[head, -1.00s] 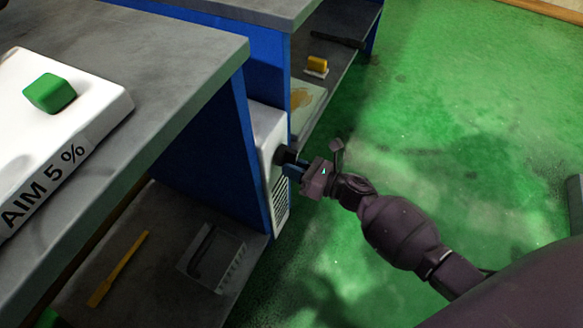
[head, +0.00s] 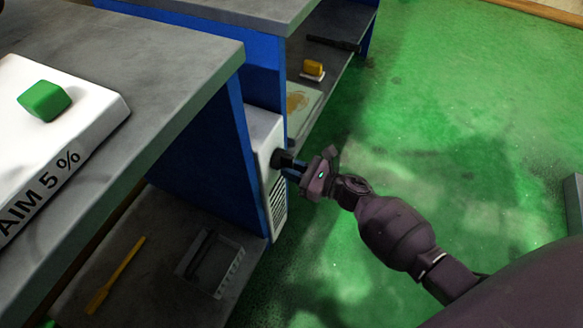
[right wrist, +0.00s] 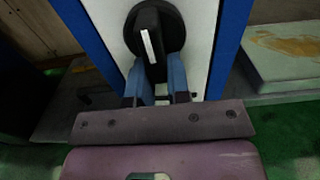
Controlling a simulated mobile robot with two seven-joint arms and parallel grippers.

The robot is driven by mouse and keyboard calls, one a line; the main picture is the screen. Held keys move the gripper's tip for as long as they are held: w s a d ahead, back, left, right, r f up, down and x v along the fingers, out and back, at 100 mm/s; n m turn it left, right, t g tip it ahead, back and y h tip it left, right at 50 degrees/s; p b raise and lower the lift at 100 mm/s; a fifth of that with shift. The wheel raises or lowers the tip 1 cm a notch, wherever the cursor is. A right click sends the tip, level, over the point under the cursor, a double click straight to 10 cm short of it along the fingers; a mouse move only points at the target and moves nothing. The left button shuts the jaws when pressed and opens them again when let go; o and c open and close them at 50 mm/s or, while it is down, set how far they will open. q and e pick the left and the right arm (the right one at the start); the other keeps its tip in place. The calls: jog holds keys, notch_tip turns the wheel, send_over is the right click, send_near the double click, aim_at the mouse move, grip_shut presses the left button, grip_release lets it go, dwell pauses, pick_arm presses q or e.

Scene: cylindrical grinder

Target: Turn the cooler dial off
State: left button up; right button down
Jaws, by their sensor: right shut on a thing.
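The cooler (head: 263,135) is a white box with a vent grille, set between the blue bench panels in the head view. Its black dial (head: 280,159) sticks out of the upper part of the front face. In the right wrist view the dial (right wrist: 148,30) carries a white pointer line, near upright with its top tilted slightly left. My right gripper (head: 292,168) is at the dial, its blue fingers (right wrist: 162,77) shut on the dial's lower part. The fingertips are partly hidden by the dial. My left gripper is not in view.
A grey bench (head: 185,85) with a white AIM 5 % block (head: 95,115) and a green cube (head: 44,101) stands at left. A lower shelf holds a yellow brush (head: 115,276) and a clear box (head: 212,262). The green floor (head: 470,130) at right is open.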

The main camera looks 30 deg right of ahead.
jog(key=c, duration=1.1)
grip_release()
jog(key=shift+s+d, duration=0.1)
pick_arm(q)
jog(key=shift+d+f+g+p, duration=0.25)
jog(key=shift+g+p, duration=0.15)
jog(key=shift+p, duration=0.35)
pick_arm(e)
jog(key=v, duration=1)
jog(key=shift+s+d, duration=0.2)
jog(key=shift+s, duration=0.05)
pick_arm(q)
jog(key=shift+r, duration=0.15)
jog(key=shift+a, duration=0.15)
